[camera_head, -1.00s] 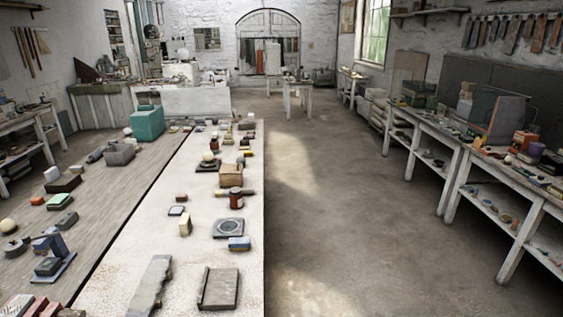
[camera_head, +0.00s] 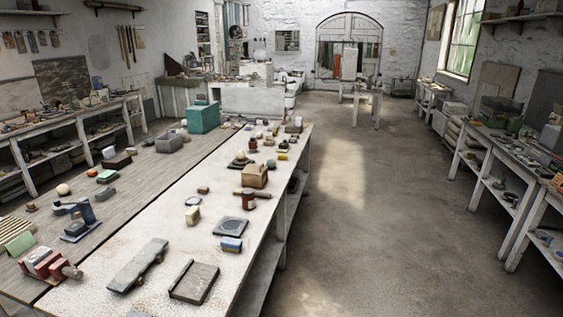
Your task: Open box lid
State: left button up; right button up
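A small tan box (camera_head: 255,177) stands on the white worktable (camera_head: 215,268) near the middle; whether its lid is open or shut is too small to tell. A larger teal box (camera_head: 203,117) stands farther back on the grey plank table (camera_head: 140,190). I cannot tell which box the task means. Neither of my grippers shows in the head view.
A dark red can (camera_head: 250,198), a dark square plate (camera_head: 230,227), a blue block (camera_head: 231,244) and flat slabs (camera_head: 194,282) lie on the white table. A pale sphere (camera_head: 63,189) sits at left. The floor (camera_head: 370,230) to the right is clear.

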aim_at(252, 169)
jog(key=i+l+z, duration=0.15)
jog(key=i+l, duration=0.65)
jog(key=l, duration=0.1)
